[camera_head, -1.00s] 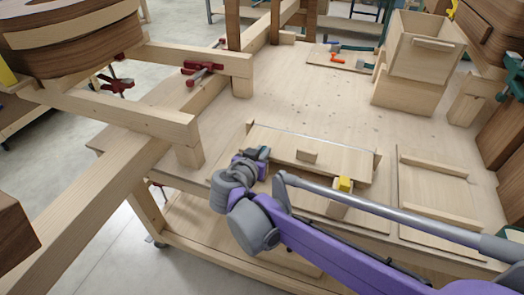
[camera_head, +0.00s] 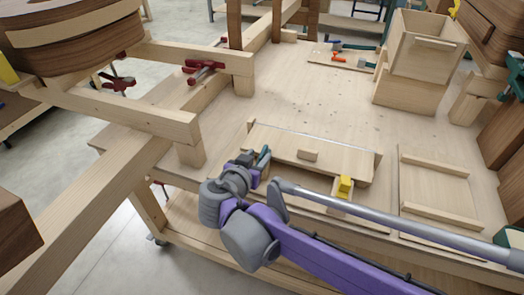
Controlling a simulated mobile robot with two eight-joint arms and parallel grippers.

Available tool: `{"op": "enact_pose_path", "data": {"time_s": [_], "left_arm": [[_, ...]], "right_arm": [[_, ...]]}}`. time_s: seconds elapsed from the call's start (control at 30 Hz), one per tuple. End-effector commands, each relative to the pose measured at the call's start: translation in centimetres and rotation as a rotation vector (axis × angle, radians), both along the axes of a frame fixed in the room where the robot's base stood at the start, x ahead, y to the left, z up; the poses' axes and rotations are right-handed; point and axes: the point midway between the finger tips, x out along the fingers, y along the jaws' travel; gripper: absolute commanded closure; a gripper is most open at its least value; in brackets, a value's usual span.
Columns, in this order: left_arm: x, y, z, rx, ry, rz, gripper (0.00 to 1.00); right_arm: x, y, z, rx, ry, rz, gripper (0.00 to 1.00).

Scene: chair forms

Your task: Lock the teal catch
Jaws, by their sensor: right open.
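The teal catch (camera_head: 265,153) shows as a small upright teal piece at the left end of the low wooden form (camera_head: 335,160), near the table's front edge. My right gripper (camera_head: 254,160) is open at the catch, just left of it in the picture. Its dark fingers and grey wrist hide the catch's lower part. I cannot tell whether the fingers touch it. A yellow catch (camera_head: 344,184) sits on a small wood block at the front of the same form. My left gripper is not in view.
A panel with two battens (camera_head: 435,180) lies right of the form. A wooden box (camera_head: 425,50) stands at the back right, beside a board with small tools (camera_head: 342,57). Beams with red clamps (camera_head: 205,68) fill the left. The table's middle is clear.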

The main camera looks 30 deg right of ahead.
Motion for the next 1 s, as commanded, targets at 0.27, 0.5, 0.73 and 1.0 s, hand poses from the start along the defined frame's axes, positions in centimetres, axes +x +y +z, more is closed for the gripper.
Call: {"op": "enact_pose_path", "data": {"time_s": [0.27,0.5,0.73,1.0], "left_arm": [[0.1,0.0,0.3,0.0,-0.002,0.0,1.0],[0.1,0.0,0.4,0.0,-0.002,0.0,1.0],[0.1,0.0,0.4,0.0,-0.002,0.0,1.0],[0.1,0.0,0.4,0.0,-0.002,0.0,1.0]], "right_arm": [[-3.0,3.5,1.9,0.001,0.001,0.004,0.55],[-3.7,4.2,2.3,0.0,0.0,0.0,0.55],[-3.7,4.2,2.3,0.0,0.0,-0.001,0.55],[-4.1,3.8,1.8,0.004,0.032,0.005,0.55]]}}
